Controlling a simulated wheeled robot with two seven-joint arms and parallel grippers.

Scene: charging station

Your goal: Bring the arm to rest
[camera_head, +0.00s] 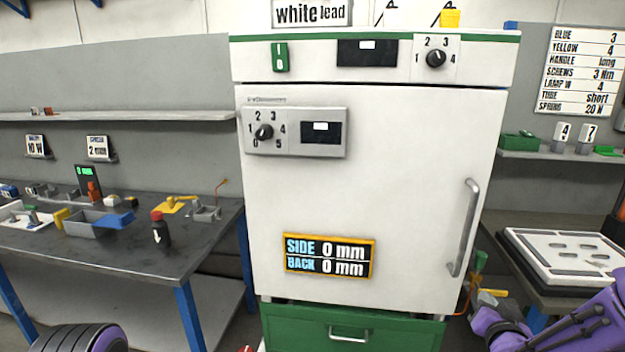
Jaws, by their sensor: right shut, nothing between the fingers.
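My right arm (575,325), purple and dark, comes in at the lower right corner. Its gripper (488,320) is at the arm's left end, low in front of the gap between the white cabinet and the right bench. It is shut with nothing held, and the fingers are hard to make out. A dark ribbed round part of mine with a purple edge (80,338) shows at the bottom left. My left gripper is not in view.
A white cabinet (370,200) with dials and a grey handle stands on a green drawer unit (350,330). A grey bench (140,255) with small parts is at left. A right bench carries a white slotted plate (565,250). Shelves line the wall.

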